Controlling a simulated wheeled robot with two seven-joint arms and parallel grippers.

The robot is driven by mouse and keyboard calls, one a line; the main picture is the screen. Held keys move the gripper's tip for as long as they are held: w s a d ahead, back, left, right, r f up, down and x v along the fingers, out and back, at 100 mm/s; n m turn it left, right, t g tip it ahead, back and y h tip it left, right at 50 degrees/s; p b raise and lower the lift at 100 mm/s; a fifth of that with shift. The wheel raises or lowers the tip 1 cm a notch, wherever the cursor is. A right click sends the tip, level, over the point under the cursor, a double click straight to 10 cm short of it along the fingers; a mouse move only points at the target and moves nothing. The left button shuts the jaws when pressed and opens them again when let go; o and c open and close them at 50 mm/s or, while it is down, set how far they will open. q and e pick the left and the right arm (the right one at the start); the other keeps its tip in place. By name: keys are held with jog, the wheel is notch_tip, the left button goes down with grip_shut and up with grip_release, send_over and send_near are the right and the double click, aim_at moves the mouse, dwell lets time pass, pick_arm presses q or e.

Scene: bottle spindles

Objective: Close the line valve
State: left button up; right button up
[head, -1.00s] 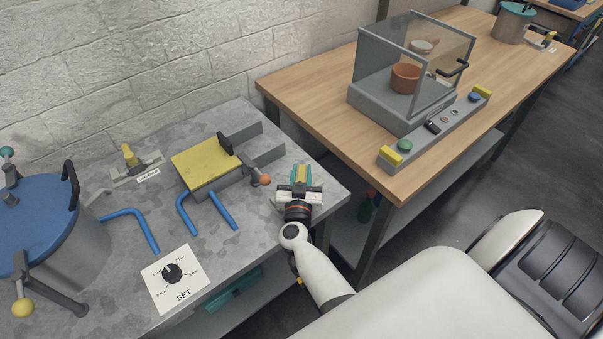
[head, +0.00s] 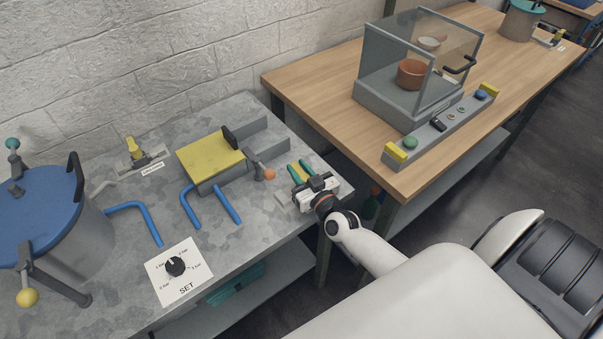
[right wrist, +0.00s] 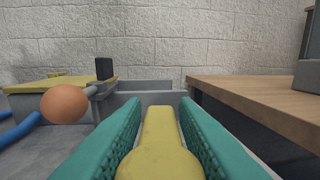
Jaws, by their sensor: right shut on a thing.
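My right gripper (head: 300,171) is at the right end of the grey bench, its teal fingers low over the top. It is shut on a yellow lever (right wrist: 158,150), which lies between the two fingers in the right wrist view. The lever's mount is mostly hidden by the gripper; a pale plate edge (head: 284,200) shows beside it. I cannot read a label there. A second yellow-handled valve (head: 133,149) with a small label stands near the wall, left of the yellow plate. My left gripper is not in view.
A yellow-topped clamp block (head: 210,158) with an orange ball knob (head: 269,174) sits just left of my right gripper. Blue pipes (head: 140,215), a SET dial (head: 176,266) and a blue-lidded pot (head: 45,225) are further left. A wooden table (head: 330,95) is to the right.

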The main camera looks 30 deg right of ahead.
jog(key=shift+a+n+y+b, duration=0.15)
jog(key=shift+n+y+b, duration=0.5)
jog(key=shift+y, duration=0.45)
jog(key=o, duration=0.8)
jog(key=shift+w, duration=0.1)
jog(key=shift+o, duration=0.2)
jog(key=s+d+b, duration=0.1)
jog(key=s, duration=1.1)
